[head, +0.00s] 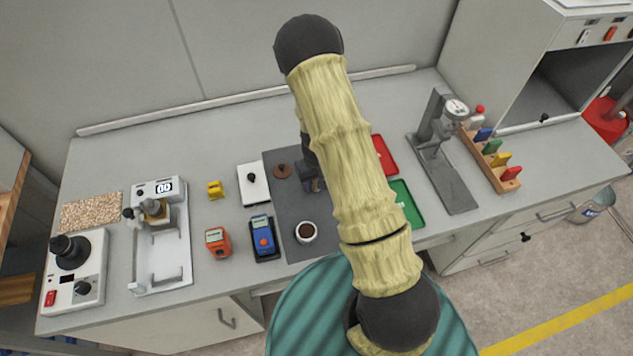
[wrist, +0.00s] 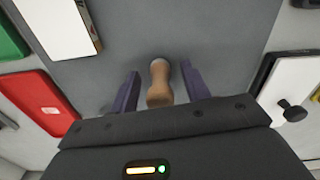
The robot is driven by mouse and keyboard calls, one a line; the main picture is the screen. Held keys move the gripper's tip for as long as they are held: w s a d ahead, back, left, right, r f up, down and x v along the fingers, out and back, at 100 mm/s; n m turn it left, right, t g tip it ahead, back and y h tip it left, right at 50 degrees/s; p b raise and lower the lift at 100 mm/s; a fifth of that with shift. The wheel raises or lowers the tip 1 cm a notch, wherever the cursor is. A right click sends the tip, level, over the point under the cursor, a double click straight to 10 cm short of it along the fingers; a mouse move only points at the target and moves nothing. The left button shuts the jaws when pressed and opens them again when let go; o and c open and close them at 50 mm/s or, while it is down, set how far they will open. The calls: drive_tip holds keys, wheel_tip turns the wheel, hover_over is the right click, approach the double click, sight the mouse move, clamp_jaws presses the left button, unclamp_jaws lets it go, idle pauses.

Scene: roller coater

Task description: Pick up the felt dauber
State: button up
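The felt dauber appears to be the tan wooden, waisted piece (wrist: 160,82) in the wrist view, with a pale part at its far end. It stands on the dark grey mat (wrist: 190,25). My gripper (wrist: 160,88) is open, with one purple finger on each side of the piece and a visible gap on both sides. In the head view my gripper (head: 315,184) is low over the mat (head: 284,215), partly behind my arm. The dauber is not clearly visible there.
A small cup with dark contents (head: 306,232) and a brown knobbed disc (head: 283,171) are on the mat. A white box with a black knob (head: 253,183) and a blue device (head: 263,237) stand left. Red (head: 384,155) and green (head: 406,204) trays lie right.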

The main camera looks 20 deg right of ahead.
clamp_jaws()
wheel_tip(320, 180, up, 10)
drive_tip(key=shift+r+b, duration=0.1)
drive_tip(key=shift+b, duration=0.95)
drive_tip(key=shift+d, duration=0.1)
